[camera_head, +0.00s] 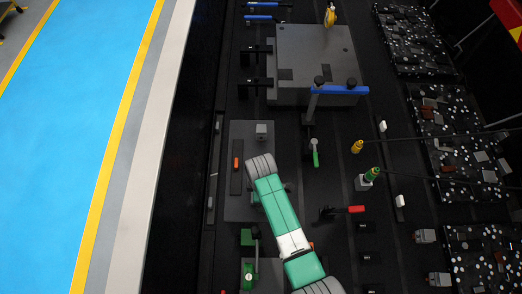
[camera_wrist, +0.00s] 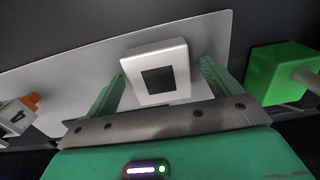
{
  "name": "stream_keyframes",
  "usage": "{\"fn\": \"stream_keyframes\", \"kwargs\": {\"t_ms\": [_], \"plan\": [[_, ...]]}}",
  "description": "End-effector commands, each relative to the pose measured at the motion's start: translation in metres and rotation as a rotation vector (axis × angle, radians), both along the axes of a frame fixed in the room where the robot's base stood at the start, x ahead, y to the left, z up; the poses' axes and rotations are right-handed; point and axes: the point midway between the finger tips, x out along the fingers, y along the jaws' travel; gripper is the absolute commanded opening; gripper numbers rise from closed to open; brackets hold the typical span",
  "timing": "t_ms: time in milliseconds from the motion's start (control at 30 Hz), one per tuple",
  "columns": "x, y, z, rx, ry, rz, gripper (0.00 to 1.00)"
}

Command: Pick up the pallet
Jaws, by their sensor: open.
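A silver square block with a dark square in its top, likely the pallet (camera_wrist: 179,54), sits on a light grey plate (camera_wrist: 80,82) in the wrist view. My gripper (camera_wrist: 163,72) is open, with one green finger at each side of the block. The left finger is close to its left edge; a narrow gap shows at the right finger. I cannot tell whether either touches. In the head view the grey plate (camera_head: 237,205) shows beside my green and white arm. The arm hides my fingers and I cannot pick out that block there.
In the head view a large grey block (camera_head: 313,50), a red-handled part (camera_head: 356,209) and yellow-tipped part (camera_head: 357,147) stand around.

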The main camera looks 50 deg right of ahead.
Motion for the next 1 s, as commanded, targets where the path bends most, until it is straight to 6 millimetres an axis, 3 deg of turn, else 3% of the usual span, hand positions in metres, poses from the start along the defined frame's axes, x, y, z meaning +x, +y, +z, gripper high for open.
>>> {"fn": "stream_keyframes", "kwargs": {"t_ms": [233,567,833,1000], "plan": [[0.000,0.000,-0.003,-0.001,-0.001,0.000,0.89],[0.000,0.000,-0.003,0.000,-0.001,0.000,0.28],[0.001,-0.001,0.000,-0.002,-0.003,0.000,0.28],[0.001,-0.001,0.014,-0.003,-0.005,-0.001,0.28]]}}
